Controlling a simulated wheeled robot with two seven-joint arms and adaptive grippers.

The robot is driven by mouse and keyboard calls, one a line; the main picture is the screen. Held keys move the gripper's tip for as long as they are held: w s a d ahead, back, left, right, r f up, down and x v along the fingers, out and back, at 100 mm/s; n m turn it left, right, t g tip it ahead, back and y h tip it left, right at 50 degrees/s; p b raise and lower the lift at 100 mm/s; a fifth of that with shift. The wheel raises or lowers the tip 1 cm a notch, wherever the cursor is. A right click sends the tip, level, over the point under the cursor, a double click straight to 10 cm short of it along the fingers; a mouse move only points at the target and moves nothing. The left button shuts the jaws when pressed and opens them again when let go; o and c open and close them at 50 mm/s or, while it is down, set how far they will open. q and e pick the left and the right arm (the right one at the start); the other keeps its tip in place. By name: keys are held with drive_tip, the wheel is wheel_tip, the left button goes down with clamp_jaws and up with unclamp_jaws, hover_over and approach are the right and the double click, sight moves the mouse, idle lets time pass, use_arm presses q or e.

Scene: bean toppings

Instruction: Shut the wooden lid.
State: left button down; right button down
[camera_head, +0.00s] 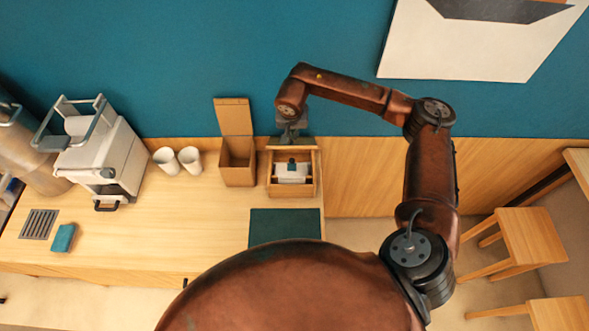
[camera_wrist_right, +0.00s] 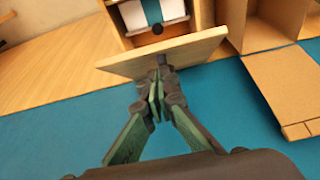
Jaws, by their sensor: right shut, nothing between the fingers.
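The light wooden lid (camera_wrist_right: 190,51) shows in the right wrist view as a tilted panel at the wall side of the wooden box (camera_wrist_right: 201,14). In the head view the lid (camera_head: 307,148) is a narrow strip at the back of the open box (camera_head: 291,190). A white item with a teal band (camera_head: 291,174) and a dark knob lies inside. My right gripper (camera_wrist_right: 159,68) is shut and empty. Its fingertips are at the lid's wall-side edge; contact is unclear. In the head view the gripper (camera_head: 290,137) is behind the box. My left gripper is out of view.
A taller brown box (camera_head: 237,165) with its flap (camera_head: 233,116) standing open is just left of the wooden box. Two white cups (camera_head: 178,161) and a white machine (camera_head: 103,155) stand farther left. A dark green mat (camera_head: 285,227) lies in front. The blue wall (camera_head: 200,60) is close behind.

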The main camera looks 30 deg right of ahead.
drive_tip(key=r, duration=0.1)
drive_tip(key=r+p, duration=0.1)
drive_tip(key=r, duration=0.1)
drive_tip(key=shift+a, duration=0.2)
drive_tip(key=shift+r+p, duration=0.8)
drive_tip(key=shift+r, duration=1.5)
drive_tip(key=shift+f, duration=0.1)
